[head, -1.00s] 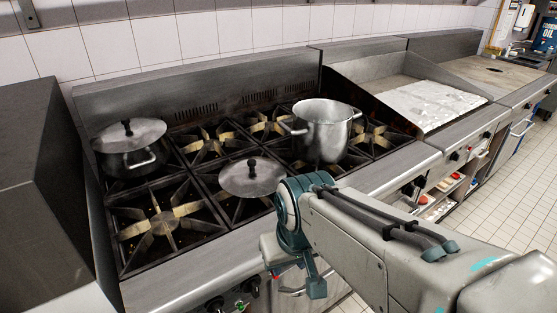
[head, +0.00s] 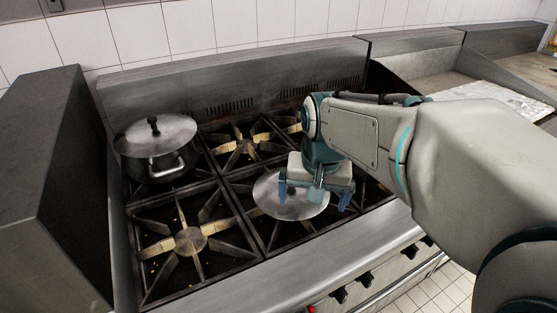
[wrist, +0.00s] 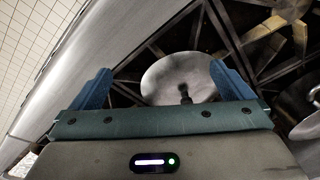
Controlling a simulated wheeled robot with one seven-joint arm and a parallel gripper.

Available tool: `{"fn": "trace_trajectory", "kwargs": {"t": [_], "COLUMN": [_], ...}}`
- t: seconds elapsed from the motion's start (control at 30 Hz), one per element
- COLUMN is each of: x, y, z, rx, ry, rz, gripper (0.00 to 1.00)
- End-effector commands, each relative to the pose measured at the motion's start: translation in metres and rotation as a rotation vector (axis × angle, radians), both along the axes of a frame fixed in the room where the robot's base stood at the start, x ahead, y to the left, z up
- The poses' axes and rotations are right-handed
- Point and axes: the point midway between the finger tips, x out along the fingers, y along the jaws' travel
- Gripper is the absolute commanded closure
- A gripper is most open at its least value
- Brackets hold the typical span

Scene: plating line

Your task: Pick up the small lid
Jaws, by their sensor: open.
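A round metal lid (head: 268,196) with a dark knob lies on the front right burner grate in the head view. It also shows in the wrist view (wrist: 165,75), between the fingers and beyond them, its knob near the palm edge. My gripper (head: 315,194) is open and empty over this lid, with one finger towards each side. The blue fingertips (wrist: 163,85) stand apart in the wrist view. The arm hides part of the lid's back; contact cannot be told. A second lid (head: 170,133) with a dark knob sits on a pot at the back left.
The lidded pot (head: 157,168) stands on the left grate. The front left burner (head: 188,240) is bare. A steel side wall (head: 85,150) rises at the left and a backsplash (head: 230,80) runs behind. A shiny metal vessel (wrist: 300,130) shows at the wrist view's right edge.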

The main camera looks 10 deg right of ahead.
Motion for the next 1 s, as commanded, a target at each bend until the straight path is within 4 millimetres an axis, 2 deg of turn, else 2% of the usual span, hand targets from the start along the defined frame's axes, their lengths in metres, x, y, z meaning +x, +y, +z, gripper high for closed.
{"fn": "trace_trajectory", "kwargs": {"t": [0.03,0.2,0.3,0.4,0.5,0.63,0.77,1.0], "x": [0.022,0.087,0.122,0.150,0.170,0.185,0.189,0.188], "y": [0.001,0.001,0.001,0.001,0.001,0.001,0.001,0.000], "z": [0.010,0.026,0.029,0.029,0.027,0.024,0.013,-0.034], "rx": [0.010,0.037,0.047,0.055,0.058,0.060,0.060,0.060], "ry": [0.021,0.078,0.109,0.134,0.151,0.165,0.170,0.173], "rz": [-0.058,-0.269,-0.386,-0.489,-0.563,-0.621,-0.640,-0.641], "gripper": [0.00,0.00,0.00,0.00,0.00,0.00,0.00,0.00]}}
